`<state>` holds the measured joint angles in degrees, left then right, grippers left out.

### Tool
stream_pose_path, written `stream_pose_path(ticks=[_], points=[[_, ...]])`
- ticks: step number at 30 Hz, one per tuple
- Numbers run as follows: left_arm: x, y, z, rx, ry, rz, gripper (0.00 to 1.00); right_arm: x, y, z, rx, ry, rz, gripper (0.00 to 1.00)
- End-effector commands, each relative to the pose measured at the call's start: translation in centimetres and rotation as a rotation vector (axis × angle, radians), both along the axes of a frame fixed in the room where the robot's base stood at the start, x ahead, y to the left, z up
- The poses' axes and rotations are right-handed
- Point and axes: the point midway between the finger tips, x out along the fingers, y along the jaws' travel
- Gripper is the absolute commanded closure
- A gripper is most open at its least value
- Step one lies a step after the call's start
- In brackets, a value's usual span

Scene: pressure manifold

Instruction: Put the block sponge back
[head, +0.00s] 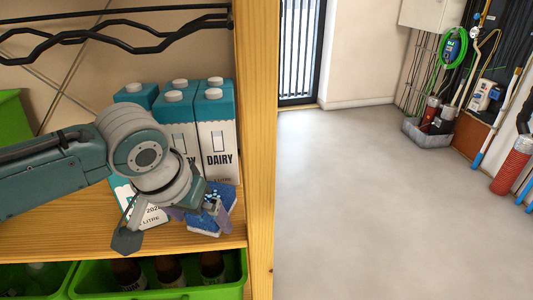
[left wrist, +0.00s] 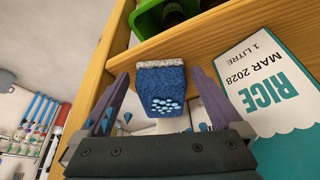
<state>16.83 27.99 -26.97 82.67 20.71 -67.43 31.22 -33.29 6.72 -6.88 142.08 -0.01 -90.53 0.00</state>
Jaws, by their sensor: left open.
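The block sponge (left wrist: 161,82) is blue with a pale layer on one side and light spots on its face. It rests on the wooden shelf near the shelf's front right corner, and in the head view its blue side (head: 228,203) shows partly behind my gripper. My left gripper (head: 200,215) is open at the sponge. In the left wrist view the two fingers of my left gripper (left wrist: 160,76) stand on either side of the sponge, with gaps showing. My right gripper is in neither view.
Several dairy cartons (head: 218,145) stand behind the sponge. A rice carton (left wrist: 270,85) stands close beside my gripper. The wooden post (head: 258,120) bounds the shelf on the right. A green crate (head: 115,275) with bottles sits below. Open floor (head: 370,200) lies right.

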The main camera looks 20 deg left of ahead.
Motion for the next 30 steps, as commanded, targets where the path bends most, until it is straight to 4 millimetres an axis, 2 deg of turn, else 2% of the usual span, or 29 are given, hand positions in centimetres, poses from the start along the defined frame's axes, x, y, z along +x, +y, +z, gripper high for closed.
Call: stream_pose_path(ticks=[6, 12, 16, 20, 23, 27, 30], points=[[-1.7, -0.2, 4.7, 0.001, -0.002, -0.002, 0.00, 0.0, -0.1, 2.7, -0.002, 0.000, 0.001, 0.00], [-3.3, -0.5, 8.6, 0.001, -0.001, -0.002, 0.00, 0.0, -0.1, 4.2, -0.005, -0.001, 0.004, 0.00], [-4.0, -0.6, 10.1, 0.000, 0.000, 0.000, 0.00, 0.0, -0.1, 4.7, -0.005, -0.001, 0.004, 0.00], [-4.9, -1.3, 10.5, -0.005, 0.005, -0.020, 0.00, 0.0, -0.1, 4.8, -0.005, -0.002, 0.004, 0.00], [-7.4, -3.7, 9.8, -0.018, 0.021, -0.101, 0.00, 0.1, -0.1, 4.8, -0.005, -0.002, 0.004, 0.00], [-12.9, -7.0, 9.4, -0.031, 0.036, -0.234, 0.00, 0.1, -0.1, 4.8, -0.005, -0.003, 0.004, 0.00], [-16.4, -7.7, 9.8, -0.018, 0.049, -0.284, 0.00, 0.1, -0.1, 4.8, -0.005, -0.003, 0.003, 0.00]])
